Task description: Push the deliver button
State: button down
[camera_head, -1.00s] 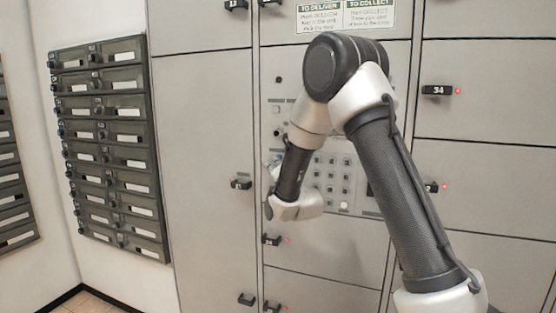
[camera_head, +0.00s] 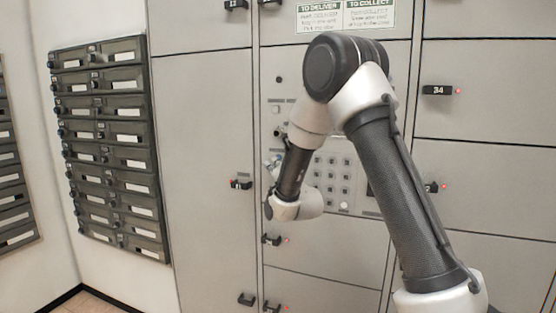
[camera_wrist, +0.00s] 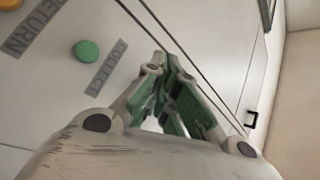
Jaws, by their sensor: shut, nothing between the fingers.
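My gripper (camera_wrist: 166,75) is shut and empty in the wrist view, its green and grey fingers pointing toward the panel. A small part of it (camera_head: 273,166) shows at the left of the keypad panel in the head view. In the wrist view a green round button (camera_wrist: 86,51) sits beside a grey label reading COLLECT (camera_wrist: 106,68). It is left of my fingers and apart from them. A grey RETURN label (camera_wrist: 33,24) is farther up left. I see no deliver button or DELIVER label on the panel in the wrist view. Contact at the fingertips cannot be told.
The keypad (camera_head: 333,177) is partly behind my arm. Locker doors surround it, with a black latch (camera_head: 240,184) to the left and another (camera_head: 271,239) below. A sign headed TO DELIVER (camera_head: 319,17) hangs above. Dark mailboxes (camera_head: 110,150) line the left wall.

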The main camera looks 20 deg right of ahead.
jog(key=shift+w+d, duration=0.1)
jog(key=shift+w, duration=0.05)
jog(key=shift+w+d, duration=0.15)
jog(key=shift+w, duration=0.1)
jog(key=shift+w+d, duration=0.25)
jog(key=shift+w, duration=0.05)
dwell(1.0)
jog(key=shift+s+a, duration=0.5)
jog(key=shift+s, duration=0.2)
jog(key=s+a, duration=0.1)
jog(key=s, duration=0.1)
jog(key=s+a, duration=0.2)
dwell(0.6)
